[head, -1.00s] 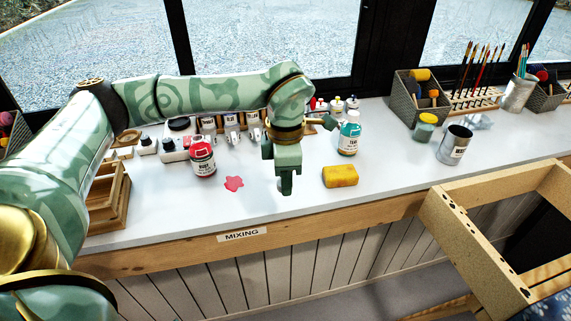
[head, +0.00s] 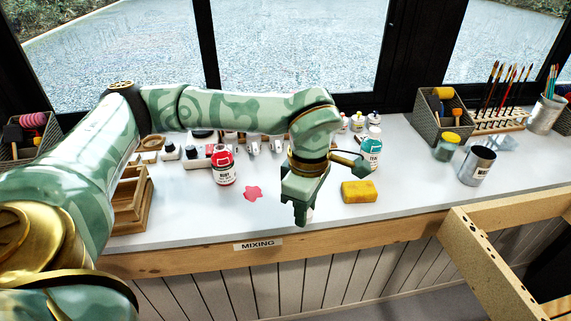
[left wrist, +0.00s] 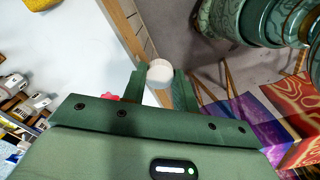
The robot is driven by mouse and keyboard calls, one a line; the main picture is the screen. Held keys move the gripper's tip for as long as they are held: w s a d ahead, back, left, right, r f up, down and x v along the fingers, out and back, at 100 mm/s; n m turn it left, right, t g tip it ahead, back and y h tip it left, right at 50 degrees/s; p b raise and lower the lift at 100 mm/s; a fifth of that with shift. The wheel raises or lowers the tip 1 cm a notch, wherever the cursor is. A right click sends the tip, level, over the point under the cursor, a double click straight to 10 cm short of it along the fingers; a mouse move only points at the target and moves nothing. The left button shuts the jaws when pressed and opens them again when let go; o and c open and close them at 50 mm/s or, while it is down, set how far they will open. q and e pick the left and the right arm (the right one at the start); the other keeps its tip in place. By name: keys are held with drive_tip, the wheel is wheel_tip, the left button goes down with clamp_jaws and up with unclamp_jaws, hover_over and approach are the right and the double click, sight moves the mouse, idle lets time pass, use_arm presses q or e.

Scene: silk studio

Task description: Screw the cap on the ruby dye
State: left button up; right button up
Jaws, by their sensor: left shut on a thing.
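The ruby dye bottle (head: 223,168) stands upright on the white bench in the head view, filled red with a white label. Whether its mouth is bare is too small to tell. My left gripper (head: 303,212) is over the bench's front edge area, right of the bottle and nearer me. It is shut on a white cap (left wrist: 159,72), which shows between the fingertips in the left wrist view. In the head view only a bit of white shows at the fingers. My right gripper is in neither view.
A yellow sponge (head: 359,191) and a teal dye bottle (head: 371,150) stand right of my gripper. Small bottles line the back, partly behind my arm. A metal can (head: 477,166) is further right.

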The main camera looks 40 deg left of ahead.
use_arm(q)
drive_tip(key=s+d+f+m, duration=0.1)
drive_tip(key=s+d+m, duration=0.1)
drive_tip(key=m, duration=0.8)
drive_tip(key=s+d+m, duration=0.2)
drive_tip(key=s+m, duration=0.2)
drive_tip(key=m, duration=0.6)
drive_tip(key=shift+d+f+m, duration=0.15)
drive_tip(key=shift+f+m, duration=0.15)
drive_tip(key=shift+f, duration=0.05)
